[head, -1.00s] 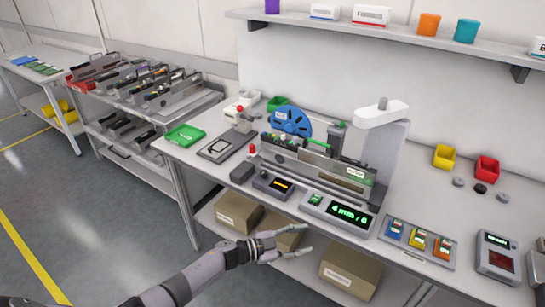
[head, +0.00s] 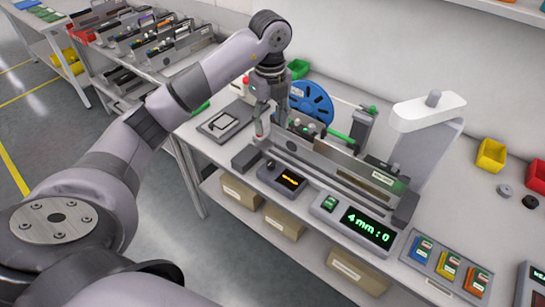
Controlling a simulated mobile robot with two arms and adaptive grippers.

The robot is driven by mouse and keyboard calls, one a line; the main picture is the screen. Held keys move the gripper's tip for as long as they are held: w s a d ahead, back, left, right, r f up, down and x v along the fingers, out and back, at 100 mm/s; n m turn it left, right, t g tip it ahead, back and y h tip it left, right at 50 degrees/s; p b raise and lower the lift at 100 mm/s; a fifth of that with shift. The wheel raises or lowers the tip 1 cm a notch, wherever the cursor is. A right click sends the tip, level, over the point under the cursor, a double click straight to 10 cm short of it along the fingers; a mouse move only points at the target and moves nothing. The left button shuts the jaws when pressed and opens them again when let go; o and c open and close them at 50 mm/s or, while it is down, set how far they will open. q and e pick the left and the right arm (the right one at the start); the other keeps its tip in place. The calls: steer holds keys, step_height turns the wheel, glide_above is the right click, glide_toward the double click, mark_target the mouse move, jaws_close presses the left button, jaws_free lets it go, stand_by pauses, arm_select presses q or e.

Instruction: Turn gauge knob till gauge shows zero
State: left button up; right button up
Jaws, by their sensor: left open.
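A small dark gauge box (head: 283,178) with a lit orange display stands at the bench's front edge. The reading on its display is too small to tell. A small dark knob (head: 270,164) shows on top of the box at its left. My left gripper (head: 270,122) points down, open and empty, above and behind the gauge box in the picture, apart from the knob. A larger display unit (head: 352,221) to the right shows green characters like "4mm:0". My right gripper is not in view.
A long grey feeder fixture (head: 340,170) with a blue reel (head: 311,101) stands just behind the gauge. A white-topped post (head: 428,112) rises at the right. A tray of coloured packs (head: 447,265) lies at the front right. Boxes (head: 285,222) sit on the shelf below.

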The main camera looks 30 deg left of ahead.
mark_target(271, 162)
arm_select(q)
step_height(271, 162, down, 14)
steer(key=shift+w+f+p, duration=0.15)
steer(key=shift+p, duration=1.1)
steer(key=shift+f, duration=0.3)
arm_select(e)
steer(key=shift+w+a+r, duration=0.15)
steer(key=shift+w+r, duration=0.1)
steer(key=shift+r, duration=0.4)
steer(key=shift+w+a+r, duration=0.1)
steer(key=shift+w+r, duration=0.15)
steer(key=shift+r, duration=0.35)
arm_select(q)
steer(key=shift+c, duration=0.4)
jaws_close()
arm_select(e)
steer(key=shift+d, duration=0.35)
